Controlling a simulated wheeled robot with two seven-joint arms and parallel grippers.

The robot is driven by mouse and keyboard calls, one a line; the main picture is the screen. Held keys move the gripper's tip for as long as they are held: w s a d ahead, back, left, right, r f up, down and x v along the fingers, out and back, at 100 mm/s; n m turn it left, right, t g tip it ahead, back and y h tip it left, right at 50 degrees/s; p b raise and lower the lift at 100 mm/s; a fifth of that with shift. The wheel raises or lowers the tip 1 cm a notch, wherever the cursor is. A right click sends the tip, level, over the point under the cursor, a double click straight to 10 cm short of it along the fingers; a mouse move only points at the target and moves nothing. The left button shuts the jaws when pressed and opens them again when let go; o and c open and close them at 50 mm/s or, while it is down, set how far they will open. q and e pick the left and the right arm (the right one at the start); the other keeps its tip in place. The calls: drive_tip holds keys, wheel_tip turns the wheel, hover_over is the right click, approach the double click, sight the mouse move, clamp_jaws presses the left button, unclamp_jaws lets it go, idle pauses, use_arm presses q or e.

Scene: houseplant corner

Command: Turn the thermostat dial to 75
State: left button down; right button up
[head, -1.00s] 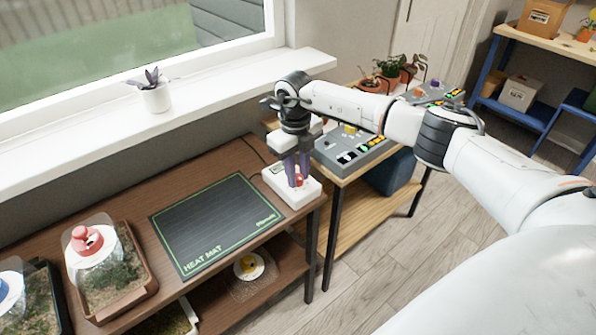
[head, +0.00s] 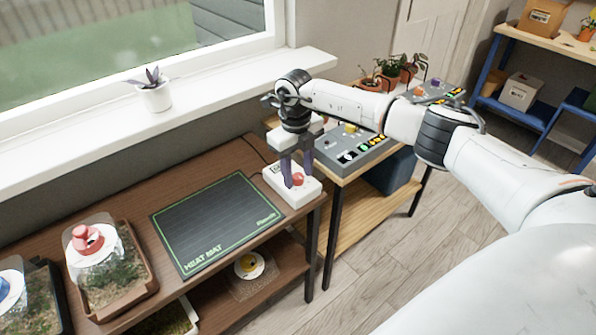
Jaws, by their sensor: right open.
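The thermostat (head: 307,194) is a white box at the right end of the brown wooden table, with a small display partly hidden behind my gripper. Its red dial (head: 298,179) faces up and shows at the front of the box. The dial's setting is too small to read. My right gripper (head: 298,175) points down over the thermostat. Its two dark purple fingers are apart, with the dial low between them or just in front. I cannot tell whether either finger touches the dial. My left gripper is out of view.
A black heat mat (head: 215,222) lies left of the thermostat. Covered planted trays, one with a red knob (head: 87,238), stand farther left. A grey control panel (head: 356,152) sits on the wooden stand to the right. A potted plant (head: 155,95) stands on the windowsill.

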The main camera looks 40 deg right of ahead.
sight(296, 177)
wheel_tip(296, 177, up, 10)
drive_tip(key=shift+a, duration=0.25)
idle(0.6)
